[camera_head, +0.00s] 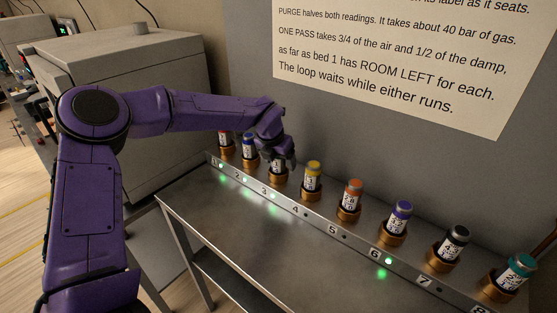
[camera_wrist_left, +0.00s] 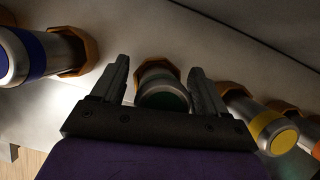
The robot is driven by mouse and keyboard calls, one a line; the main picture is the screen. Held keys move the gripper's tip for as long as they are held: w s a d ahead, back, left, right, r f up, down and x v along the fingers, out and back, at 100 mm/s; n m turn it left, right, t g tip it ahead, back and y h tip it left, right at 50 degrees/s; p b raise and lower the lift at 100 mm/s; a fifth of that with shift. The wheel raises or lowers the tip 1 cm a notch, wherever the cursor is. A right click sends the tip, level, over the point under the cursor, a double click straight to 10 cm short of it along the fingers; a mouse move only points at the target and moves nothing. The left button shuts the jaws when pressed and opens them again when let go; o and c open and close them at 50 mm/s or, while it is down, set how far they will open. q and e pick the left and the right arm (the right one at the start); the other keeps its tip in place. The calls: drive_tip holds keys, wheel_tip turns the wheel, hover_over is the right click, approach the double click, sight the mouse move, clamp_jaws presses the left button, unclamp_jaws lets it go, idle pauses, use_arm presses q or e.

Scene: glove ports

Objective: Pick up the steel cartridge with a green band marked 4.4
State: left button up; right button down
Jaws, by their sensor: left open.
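My left gripper (camera_head: 284,162) is at the cartridge in slot 3, coming down from above and behind it. In the left wrist view the open fingers (camera_wrist_left: 159,68) stand on either side of this steel cartridge (camera_wrist_left: 163,88), with gaps showing. Its band looks dark green in the shadow. In the head view only part of the cartridge and its white label (camera_head: 278,167) shows below my gripper; I cannot read the number. It sits upright in a brass-coloured holder. A teal-banded cartridge (camera_head: 519,266) stands in slot 8 at far right. My right gripper is out of view.
A blue-banded cartridge (camera_head: 249,142) and a yellow-banded cartridge (camera_head: 313,172) flank slot 3 closely. Orange (camera_head: 353,190), purple (camera_head: 402,210) and black (camera_head: 457,235) ones continue right. The steel bench (camera_head: 240,220) in front is clear. A wall with a sign (camera_head: 400,60) stands behind.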

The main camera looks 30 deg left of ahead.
use_arm(q)
drive_tip(key=c, duration=1.2)
drive_tip(key=shift+c, duration=0.2)
drive_tip(key=shift+r, duration=0.15)
